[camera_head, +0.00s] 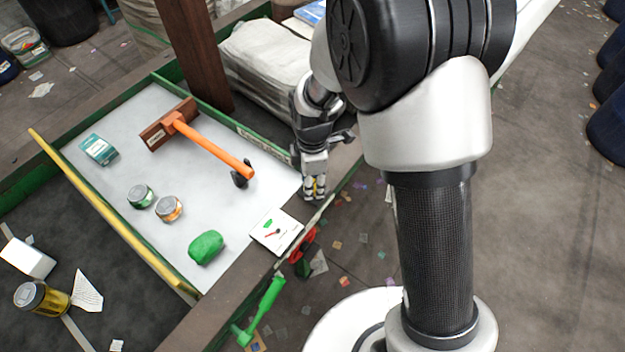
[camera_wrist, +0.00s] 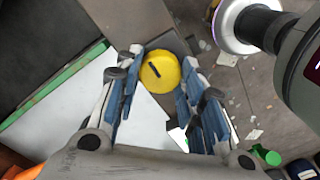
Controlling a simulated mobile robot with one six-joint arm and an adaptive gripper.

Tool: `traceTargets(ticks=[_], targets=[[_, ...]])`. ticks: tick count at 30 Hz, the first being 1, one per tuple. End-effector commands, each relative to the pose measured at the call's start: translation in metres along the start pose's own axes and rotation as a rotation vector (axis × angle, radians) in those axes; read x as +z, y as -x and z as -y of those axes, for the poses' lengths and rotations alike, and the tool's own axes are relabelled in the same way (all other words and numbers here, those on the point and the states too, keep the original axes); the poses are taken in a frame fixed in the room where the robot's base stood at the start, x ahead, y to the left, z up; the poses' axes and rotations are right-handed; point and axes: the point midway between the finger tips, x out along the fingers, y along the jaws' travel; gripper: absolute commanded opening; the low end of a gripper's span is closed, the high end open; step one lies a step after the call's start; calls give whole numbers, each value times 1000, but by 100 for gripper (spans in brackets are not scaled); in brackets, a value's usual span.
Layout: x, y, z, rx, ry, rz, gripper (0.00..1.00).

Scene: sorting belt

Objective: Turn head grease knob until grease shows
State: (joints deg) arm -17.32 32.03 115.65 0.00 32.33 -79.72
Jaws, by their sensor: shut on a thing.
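A round yellow knob (camera_wrist: 160,72) with a short dark pointer line on its face sits between my fingertips in the wrist view. I take it to be the head grease knob. My gripper (camera_wrist: 156,76) is closed on its sides. In the head view my gripper (camera_head: 314,188) points down at the right edge of the sorting table. There the fingers hide nearly all of the knob, with only a bit of yellow between them. I cannot make out any grease around the knob.
The white tabletop (camera_head: 110,185) holds an orange-handled mallet (camera_head: 215,152), a teal box (camera_head: 99,149), two small tins and a green lump (camera_head: 206,247). A white gauge plate (camera_head: 277,232) lies near the gripper. A red wheel (camera_head: 302,246) and green lever (camera_head: 262,310) project from the table's edge.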

Motion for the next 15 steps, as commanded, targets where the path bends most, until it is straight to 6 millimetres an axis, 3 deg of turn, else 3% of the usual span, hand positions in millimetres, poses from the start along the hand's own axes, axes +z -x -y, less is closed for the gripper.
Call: traceTargets(ticks=[3,15], targets=[[0,0,0,0,0,0,12],[0,0,0,0,-80,0,12]])
